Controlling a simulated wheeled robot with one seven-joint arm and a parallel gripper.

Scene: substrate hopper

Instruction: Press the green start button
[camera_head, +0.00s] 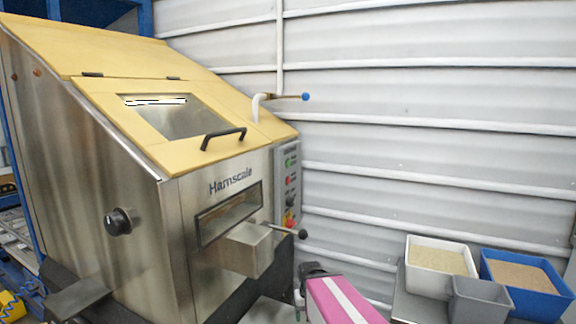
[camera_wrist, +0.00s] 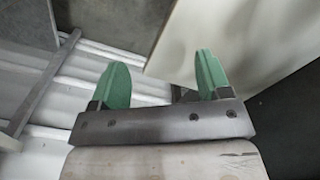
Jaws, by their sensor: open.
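The steel hopper machine (camera_head: 130,185) with a yellow lid fills the left of the head view. A narrow control panel (camera_head: 280,160) is on its right side, seen at a steep angle. A small green button (camera_head: 289,163) shows in the upper part of the panel, with red below it. My gripper (camera_wrist: 160,68) shows in the wrist view, with two green fingers apart and nothing between them. In the head view my pink arm is low, right of the machine and below the panel. The wrist view does not clearly show the green button.
A pipe with a blue-ended handle (camera_head: 305,97) is above. White (camera_head: 408,270), grey (camera_head: 478,305) and blue (camera_head: 520,300) bins stand at right. A corrugated wall (camera_head: 430,90) is behind.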

